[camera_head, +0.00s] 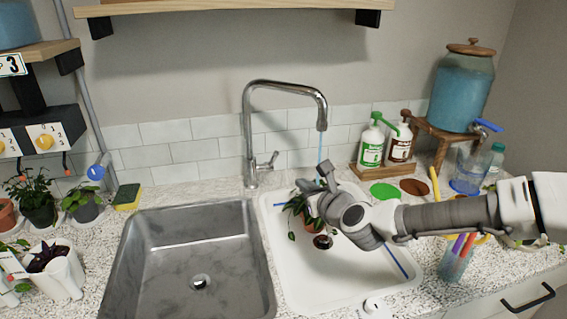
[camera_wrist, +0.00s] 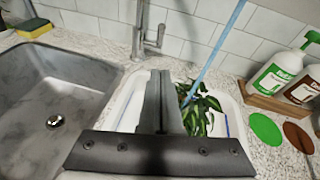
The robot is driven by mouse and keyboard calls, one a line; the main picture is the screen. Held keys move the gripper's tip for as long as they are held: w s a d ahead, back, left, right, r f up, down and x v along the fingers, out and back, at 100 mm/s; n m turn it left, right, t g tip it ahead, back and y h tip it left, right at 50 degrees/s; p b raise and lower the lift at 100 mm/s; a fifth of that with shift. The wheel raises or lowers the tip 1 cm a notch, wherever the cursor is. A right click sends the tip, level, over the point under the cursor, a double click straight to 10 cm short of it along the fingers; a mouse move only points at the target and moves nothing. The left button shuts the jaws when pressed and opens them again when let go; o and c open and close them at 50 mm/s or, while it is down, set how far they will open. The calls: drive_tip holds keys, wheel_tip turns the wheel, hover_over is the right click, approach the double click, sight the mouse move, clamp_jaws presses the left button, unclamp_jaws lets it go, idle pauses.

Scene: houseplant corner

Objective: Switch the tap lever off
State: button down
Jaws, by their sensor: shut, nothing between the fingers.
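The chrome tap (camera_head: 249,125) stands behind the sinks, its spout curving to the right. Its small lever (camera_head: 268,162) sticks out to the right low on the tap body; it also shows in the wrist view (camera_wrist: 159,36). A thin blue stream of water (camera_head: 320,148) runs from the spout, and it crosses the wrist view (camera_wrist: 217,56) too. My gripper (camera_head: 325,170) is shut and empty, over the white basin to the right of the lever and apart from it. In the wrist view my gripper (camera_wrist: 160,75) points toward the tap base.
A potted plant (camera_head: 297,208) sits in the white basin (camera_head: 305,285), partly behind my gripper. The steel sink (camera_head: 175,255) at left is empty. Green and brown bottles (camera_head: 371,145) stand on a wooden tray at right. A wooden shelf (camera_head: 230,7) hangs above.

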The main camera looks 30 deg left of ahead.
approach(276, 158)
wheel_tip(276, 158, down, 2)
drive_tip(key=w+a, duration=0.2)
drive_tip(key=shift+w+a+r, duration=0.2)
drive_tip(key=shift+w+a, duration=0.15)
drive_tip(key=shift+a, duration=0.1)
drive_tip(key=shift+w+a+r, duration=0.15)
drive_tip(key=shift+w+a, duration=0.2)
drive_tip(key=shift+a, duration=0.1)
drive_tip(key=shift+r, duration=0.1)
